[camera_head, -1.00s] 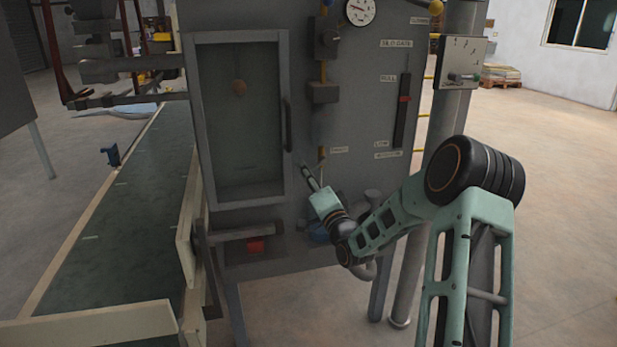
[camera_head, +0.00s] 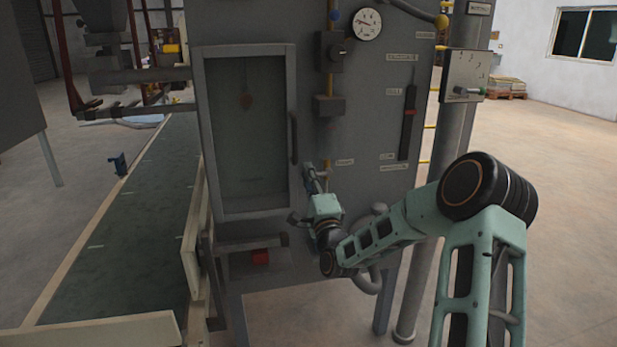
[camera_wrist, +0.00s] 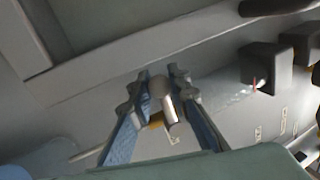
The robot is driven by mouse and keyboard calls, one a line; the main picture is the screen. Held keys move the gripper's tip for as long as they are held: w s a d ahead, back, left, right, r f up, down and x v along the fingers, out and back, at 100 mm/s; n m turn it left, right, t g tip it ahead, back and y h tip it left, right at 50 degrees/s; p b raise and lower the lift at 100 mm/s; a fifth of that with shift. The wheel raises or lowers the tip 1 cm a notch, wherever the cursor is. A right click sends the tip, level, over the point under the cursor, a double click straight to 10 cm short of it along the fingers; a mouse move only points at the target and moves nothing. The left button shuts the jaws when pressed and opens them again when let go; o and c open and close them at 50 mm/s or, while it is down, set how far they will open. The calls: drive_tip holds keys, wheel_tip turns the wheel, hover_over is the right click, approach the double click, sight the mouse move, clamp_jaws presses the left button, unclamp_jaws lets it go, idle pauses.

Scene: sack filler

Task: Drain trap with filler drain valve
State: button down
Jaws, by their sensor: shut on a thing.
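The grey filler cabinet (camera_head: 370,130) fills the middle of the head view. A thin yellow pipe (camera_head: 328,145) runs down its front from a dark grey block (camera_head: 328,106), which may be the trap. A small label (camera_head: 345,162) sits beside the pipe's lower end; its text is blurred. My gripper (camera_head: 311,174) is at that lower end, by the cabinet front. In the wrist view its two fingers (camera_wrist: 160,82) are closed around a pale round-ended lever (camera_wrist: 168,107), likely the drain valve handle. A bit of yellow shows beneath it. The valve body is mostly hidden.
A glazed door (camera_head: 247,130) with a dark handle (camera_head: 294,138) is left of my gripper. A lever in a slot (camera_head: 409,112) and a gauge (camera_head: 368,24) are to the right and above. A curved grey pipe (camera_head: 370,278) lies below my arm. A conveyor (camera_head: 130,230) runs at left.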

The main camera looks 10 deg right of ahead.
drive_tip(key=c, duration=1.8)
unclamp_jaws()
drive_tip(key=v, duration=1.2)
